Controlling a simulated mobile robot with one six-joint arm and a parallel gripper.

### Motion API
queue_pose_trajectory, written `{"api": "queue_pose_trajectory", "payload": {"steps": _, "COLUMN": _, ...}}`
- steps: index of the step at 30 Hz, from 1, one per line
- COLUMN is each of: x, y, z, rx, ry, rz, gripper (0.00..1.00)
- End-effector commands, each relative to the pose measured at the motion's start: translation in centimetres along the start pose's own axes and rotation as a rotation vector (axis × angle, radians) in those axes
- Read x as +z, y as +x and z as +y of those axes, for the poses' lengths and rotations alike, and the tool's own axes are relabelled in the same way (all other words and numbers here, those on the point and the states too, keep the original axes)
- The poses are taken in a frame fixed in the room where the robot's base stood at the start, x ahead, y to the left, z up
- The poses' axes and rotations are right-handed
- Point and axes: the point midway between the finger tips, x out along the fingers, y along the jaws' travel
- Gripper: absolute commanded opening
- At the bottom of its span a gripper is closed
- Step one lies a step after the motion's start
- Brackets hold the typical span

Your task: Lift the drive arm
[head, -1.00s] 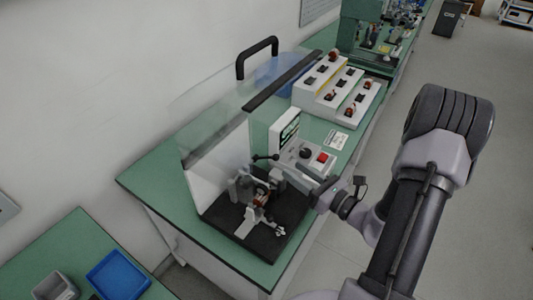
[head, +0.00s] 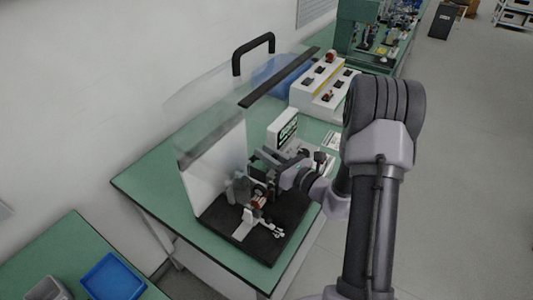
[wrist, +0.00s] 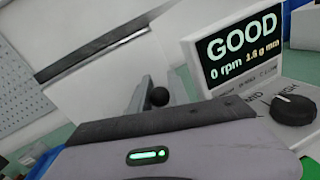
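The test fixture (head: 243,222) stands on a black base plate (head: 272,240) on the green bench, with a copper-coloured part (head: 258,199) in it. A black ball knob (wrist: 159,96) with a grey bar behind it shows in the wrist view, just beyond my gripper's housing; it looks like the drive arm's end. In the head view my gripper (head: 268,163) is over the back right of the fixture and hides the lever there. My fingers are not clear in either view, so I cannot tell whether they are open or touch the knob.
A display (wrist: 240,45) reads GOOD, 0 rpm, 1.6 g mm, with a dark dial (wrist: 293,109) below it, close on the right. A clear guard with a black handle (head: 253,48) stands raised behind. A blue tray (head: 113,277) lies front left.

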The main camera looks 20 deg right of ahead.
Motion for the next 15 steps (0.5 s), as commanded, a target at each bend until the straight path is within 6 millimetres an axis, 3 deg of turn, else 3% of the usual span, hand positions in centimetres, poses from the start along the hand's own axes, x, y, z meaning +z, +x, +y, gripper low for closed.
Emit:
{"api": "queue_pose_trajectory", "payload": {"steps": 3, "x": -0.01, "y": -0.01, "z": 0.02, "rx": 0.000, "ry": 0.000, "rz": 0.000, "gripper": 0.00}}
{"api": "queue_pose_trajectory", "payload": {"steps": 15, "x": -0.05, "y": -0.03, "z": 0.03, "rx": 0.001, "ry": 0.000, "rz": 0.001, "gripper": 0.00}}
